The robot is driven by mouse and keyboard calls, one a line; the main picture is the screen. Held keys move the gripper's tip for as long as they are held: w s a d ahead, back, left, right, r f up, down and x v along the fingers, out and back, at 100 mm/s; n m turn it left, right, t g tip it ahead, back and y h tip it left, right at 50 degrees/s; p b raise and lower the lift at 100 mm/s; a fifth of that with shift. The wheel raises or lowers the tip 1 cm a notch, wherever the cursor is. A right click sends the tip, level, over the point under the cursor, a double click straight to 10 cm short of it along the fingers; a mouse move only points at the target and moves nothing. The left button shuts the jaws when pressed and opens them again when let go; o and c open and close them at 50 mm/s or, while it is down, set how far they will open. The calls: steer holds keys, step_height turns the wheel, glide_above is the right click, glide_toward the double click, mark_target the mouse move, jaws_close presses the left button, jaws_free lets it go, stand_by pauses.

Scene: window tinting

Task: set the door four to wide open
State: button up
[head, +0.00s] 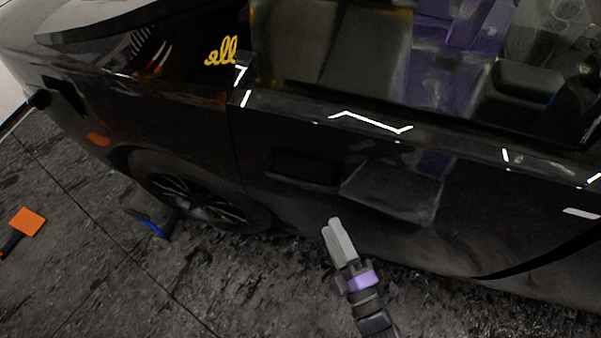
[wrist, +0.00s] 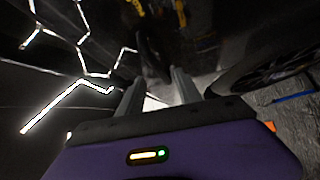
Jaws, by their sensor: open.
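The black car door (head: 350,150) fills much of the head view. It appears nearly flush with the body behind it, and a thin seam shows at its left edge. A dark recessed handle area (head: 305,168) lies in its upper left part. I cannot tell which door number it is. My gripper (head: 333,224) is low in front of the door, below and right of the handle area, with nothing in it. In the wrist view my gripper (wrist: 157,90) shows two spread fingers with a gap between them. A dark, glossy surface with bright light lines is at the left.
A car wheel (head: 195,198) is left of the door, and a wheel (wrist: 275,70) shows at right in the wrist view. A blue-handled tool (head: 150,223) lies on the floor near it. An orange tool (head: 27,222) lies farther left. The dark floor (head: 110,270) between is mostly clear.

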mark_target(295, 181)
steer(key=shift+w+a+r+n+y+p, duration=0.35)
steer(key=shift+w+a+n, duration=0.45)
steer(key=shift+w+a, duration=1)
steer(key=shift+w+a+r+n+y+p, duration=0.4)
steer(key=shift+w+a+n, duration=0.65)
steer(key=shift+w, duration=1.3)
steer(key=shift+w+a+r+n+y+p, duration=0.2)
steer(key=shift+w+a+r+n+y, duration=0.3)
steer(key=shift+w+a, duration=1.45)
steer(key=shift+w+d+f, duration=0.1)
steer(key=shift+d, duration=0.05)
steer(key=shift+h, duration=0.25)
jaws_close()
